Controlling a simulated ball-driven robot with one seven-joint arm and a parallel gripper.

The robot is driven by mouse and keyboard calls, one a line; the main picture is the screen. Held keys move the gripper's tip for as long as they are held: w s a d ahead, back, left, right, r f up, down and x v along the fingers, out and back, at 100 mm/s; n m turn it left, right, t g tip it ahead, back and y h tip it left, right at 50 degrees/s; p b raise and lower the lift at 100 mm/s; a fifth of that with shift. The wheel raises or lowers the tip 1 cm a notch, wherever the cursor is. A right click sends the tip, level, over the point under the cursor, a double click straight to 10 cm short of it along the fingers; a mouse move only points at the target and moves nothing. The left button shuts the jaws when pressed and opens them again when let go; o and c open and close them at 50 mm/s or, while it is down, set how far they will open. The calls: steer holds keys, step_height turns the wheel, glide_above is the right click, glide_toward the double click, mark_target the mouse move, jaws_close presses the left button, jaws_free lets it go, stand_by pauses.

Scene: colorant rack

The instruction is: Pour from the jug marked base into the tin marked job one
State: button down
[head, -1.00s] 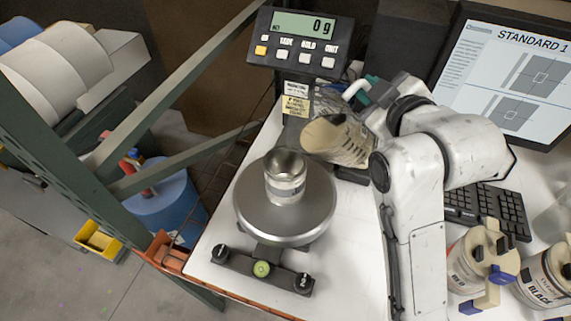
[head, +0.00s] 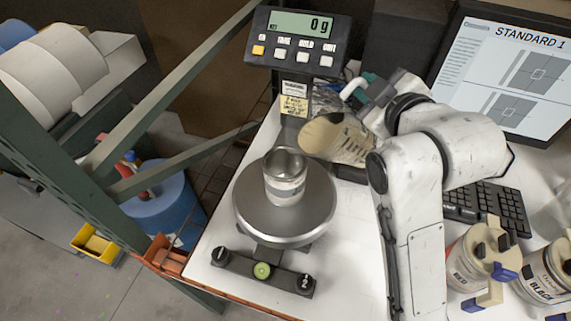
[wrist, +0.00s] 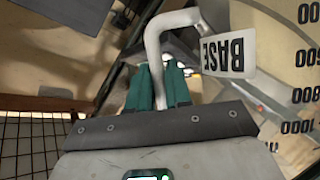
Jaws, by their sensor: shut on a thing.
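The jug marked base (head: 338,138) is a cream, scaled jug, tilted well over with its mouth toward the left. Its BASE tag (wrist: 229,55) and handle (wrist: 156,50) show in the wrist view. My gripper (wrist: 158,84), with green fingers, is shut on the jug's handle; in the head view it (head: 360,88) is partly hidden behind my arm. An open metal tin (head: 285,178) stands upright on the round scale pan (head: 262,218), just left of and below the jug's mouth. Its label is too small to read. No stream shows between them.
The scale display (head: 300,24) reads 0 g. A monitor (head: 510,75) and keyboard (head: 490,210) are at the right. A red tin (head: 470,262) and a black tin (head: 545,278) stand at the lower right. A green rack post (head: 60,150) is at the left.

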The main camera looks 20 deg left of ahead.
steer(key=shift+s+a+r+n+t+b, duration=0.25)
steer(key=shift+r+n, duration=0.1)
steer(key=shift+r, duration=0.25)
steer(key=shift+s+a+r+n+t+b, duration=0.15)
steer(key=shift+s+r+n+t+b, duration=0.15)
steer(key=shift+r, duration=0.3)
stand_by(6.8)
